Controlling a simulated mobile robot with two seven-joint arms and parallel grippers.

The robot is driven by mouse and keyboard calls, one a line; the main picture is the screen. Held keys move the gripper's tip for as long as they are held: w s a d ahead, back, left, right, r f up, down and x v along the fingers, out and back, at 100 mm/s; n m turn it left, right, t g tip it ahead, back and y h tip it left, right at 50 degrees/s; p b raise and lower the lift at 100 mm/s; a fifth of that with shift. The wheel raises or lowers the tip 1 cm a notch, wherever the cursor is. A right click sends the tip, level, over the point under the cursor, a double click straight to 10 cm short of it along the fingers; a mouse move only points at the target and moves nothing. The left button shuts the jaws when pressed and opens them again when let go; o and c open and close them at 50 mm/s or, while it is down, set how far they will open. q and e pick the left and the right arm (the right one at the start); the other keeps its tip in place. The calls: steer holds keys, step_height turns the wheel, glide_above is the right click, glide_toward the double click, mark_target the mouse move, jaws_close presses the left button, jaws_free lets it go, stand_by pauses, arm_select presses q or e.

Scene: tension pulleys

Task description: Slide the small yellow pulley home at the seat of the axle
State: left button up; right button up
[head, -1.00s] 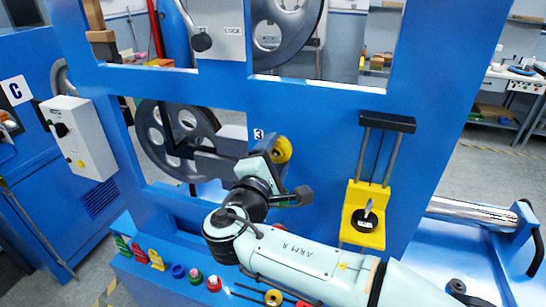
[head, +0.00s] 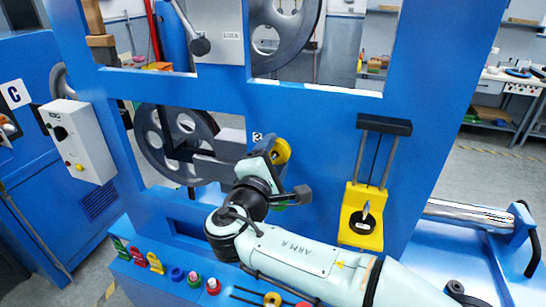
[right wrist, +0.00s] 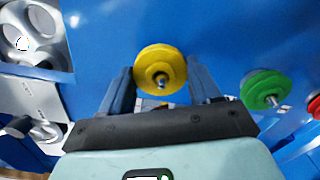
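The small yellow pulley (head: 283,150) is at the blue frame, just right of the label marked 3. In the right wrist view the yellow pulley (right wrist: 158,62) faces me, with the metal axle tip (right wrist: 161,80) showing through its middle. My right gripper (head: 273,156) is at the pulley. The axle's seat is hidden behind the pulley. My left gripper is not in view.
A green pulley (right wrist: 264,88) sits on another axle to the right in the right wrist view. A yellow tensioner block (head: 362,226) with a black top bar is right of my gripper. Several small coloured parts and pulleys (head: 193,281) stand on the blue ledge below.

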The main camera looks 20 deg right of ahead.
steer(key=o, duration=0.4)
steer(key=shift+w+d, duration=0.15)
steer(key=shift+d, duration=0.1)
steer(key=shift+o, duration=0.2)
steer(key=shift+w, duration=0.15)
steer(key=shift+s+a, duration=0.4)
steer(key=shift+s, duration=0.15)
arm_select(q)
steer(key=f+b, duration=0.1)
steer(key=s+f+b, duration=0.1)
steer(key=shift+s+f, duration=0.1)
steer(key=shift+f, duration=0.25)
arm_select(e)
steer(key=v, duration=1.2)
